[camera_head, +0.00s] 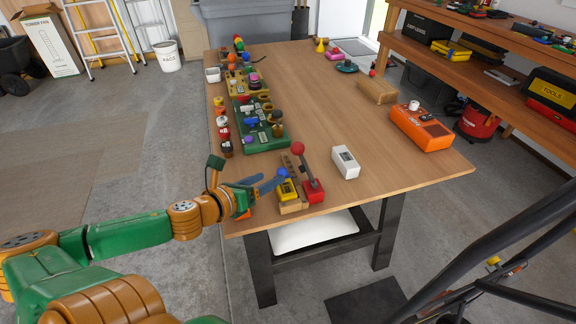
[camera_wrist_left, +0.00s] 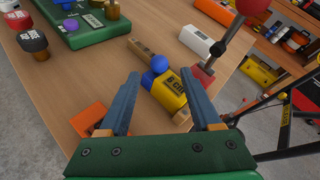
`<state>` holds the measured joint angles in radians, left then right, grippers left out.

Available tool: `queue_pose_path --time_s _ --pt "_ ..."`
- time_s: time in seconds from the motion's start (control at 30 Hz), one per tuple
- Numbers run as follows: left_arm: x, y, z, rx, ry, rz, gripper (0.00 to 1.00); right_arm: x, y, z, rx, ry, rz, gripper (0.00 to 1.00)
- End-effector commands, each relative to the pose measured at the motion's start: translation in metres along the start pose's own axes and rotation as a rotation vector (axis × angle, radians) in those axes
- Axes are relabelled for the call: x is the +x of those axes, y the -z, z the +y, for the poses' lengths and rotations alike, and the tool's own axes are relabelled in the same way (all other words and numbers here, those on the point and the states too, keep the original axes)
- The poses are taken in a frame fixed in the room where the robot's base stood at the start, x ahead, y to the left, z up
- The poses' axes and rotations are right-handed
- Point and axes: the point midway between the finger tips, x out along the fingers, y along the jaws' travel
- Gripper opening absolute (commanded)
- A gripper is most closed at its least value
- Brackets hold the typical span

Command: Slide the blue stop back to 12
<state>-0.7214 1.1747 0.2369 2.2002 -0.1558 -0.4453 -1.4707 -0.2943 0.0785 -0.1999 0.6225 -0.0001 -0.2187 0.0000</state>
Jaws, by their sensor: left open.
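A wooden rail (camera_head: 294,207) lies near the front edge of the table, with a yellow block (camera_head: 288,190) on it. In the left wrist view the yellow block (camera_wrist_left: 170,90) has dark lettering that I cannot read surely. Blue rounded parts (camera_wrist_left: 159,64), which look like the blue stop, sit at the block's far end, on the wooden rail (camera_wrist_left: 142,45). My left gripper (camera_head: 262,181) comes in from the left beside the rail. In the wrist view its blue fingers (camera_wrist_left: 158,82) are spread apart, with the blue parts and block between or just beyond them. My right gripper is not in view.
A red base (camera_head: 313,191) with a red-ball lever stands right beside the rail. A white box (camera_head: 345,162) is farther right. A green board (camera_head: 265,139) with several parts lies behind. An orange piece (camera_wrist_left: 88,118) is near the left finger. The table's middle is clear.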

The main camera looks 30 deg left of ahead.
Motion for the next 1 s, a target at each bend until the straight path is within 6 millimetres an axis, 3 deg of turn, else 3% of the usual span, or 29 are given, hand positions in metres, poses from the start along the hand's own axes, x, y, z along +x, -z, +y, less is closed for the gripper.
queue_pose_path --time_s 0.1,0.3,0.6,0.97,1.0 --pt "0.021 0.004 0.003 0.006 -0.001 -0.007 0.65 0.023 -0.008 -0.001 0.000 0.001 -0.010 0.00" --pt "0.042 0.002 0.002 0.002 -0.002 -0.006 0.65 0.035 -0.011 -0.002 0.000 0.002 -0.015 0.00" --pt "0.060 0.000 0.002 -0.001 -0.004 -0.002 0.65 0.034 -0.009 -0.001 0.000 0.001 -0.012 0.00" --pt "0.062 0.000 0.001 0.001 -0.002 0.000 0.65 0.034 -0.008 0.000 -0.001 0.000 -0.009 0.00" --pt "0.062 0.000 0.001 0.001 -0.002 0.000 0.54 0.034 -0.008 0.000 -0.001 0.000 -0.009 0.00"
